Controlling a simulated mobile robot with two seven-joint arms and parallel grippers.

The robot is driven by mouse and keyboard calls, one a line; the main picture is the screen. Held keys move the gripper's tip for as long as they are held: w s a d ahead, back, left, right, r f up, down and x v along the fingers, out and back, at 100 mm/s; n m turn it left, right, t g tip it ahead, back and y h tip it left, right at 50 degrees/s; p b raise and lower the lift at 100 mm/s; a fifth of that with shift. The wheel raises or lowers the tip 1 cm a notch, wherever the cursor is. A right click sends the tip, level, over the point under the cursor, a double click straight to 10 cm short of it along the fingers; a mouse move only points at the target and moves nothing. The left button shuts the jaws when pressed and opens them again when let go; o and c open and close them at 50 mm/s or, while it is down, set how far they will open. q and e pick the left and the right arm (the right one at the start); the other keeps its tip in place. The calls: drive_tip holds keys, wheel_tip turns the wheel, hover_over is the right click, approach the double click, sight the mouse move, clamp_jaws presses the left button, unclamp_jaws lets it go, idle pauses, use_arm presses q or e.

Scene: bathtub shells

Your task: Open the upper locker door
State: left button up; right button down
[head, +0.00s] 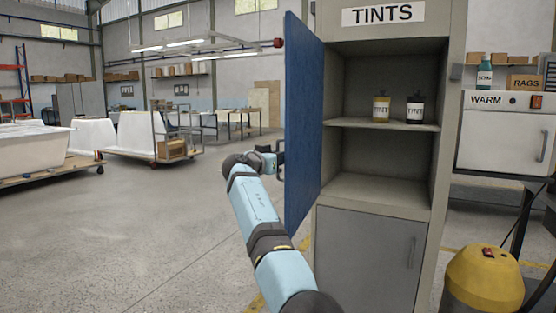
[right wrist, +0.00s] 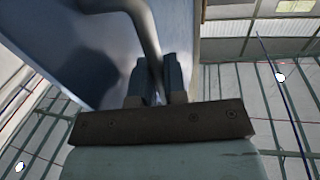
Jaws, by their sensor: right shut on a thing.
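The locker (head: 453,60) labelled TINTS stands right of centre in the head view. Its blue upper door (head: 303,110) is swung wide open to the left, with the shelves inside exposed. My right gripper (head: 279,160) is at the outer face of this door, shut on its handle. In the right wrist view the grey handle bar (right wrist: 147,35) runs between the two fingers (right wrist: 158,85), with the door panel (right wrist: 85,50) behind it. The lower door (head: 368,258) is closed. My left gripper is not in view.
Two small tint jars, one yellow (head: 381,109) and one dark (head: 415,111), stand on the locker shelf (head: 350,123). A yellow drum-shaped machine (head: 484,283) stands at lower right, below a white WARM cabinet (head: 495,140). The floor (head: 130,235) to the left is clear.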

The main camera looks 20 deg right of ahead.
drive_tip(key=c, duration=1.5)
unclamp_jaws()
use_arm(q)
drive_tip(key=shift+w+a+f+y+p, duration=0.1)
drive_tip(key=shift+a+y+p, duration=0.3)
drive_tip(key=shift+p, duration=0.8)
use_arm(e)
drive_tip(key=v, duration=1.3)
drive_tip(key=shift+s+a+f, duration=0.1)
drive_tip(key=shift+s+a, duration=0.1)
drive_tip(key=shift+a, duration=0.15)
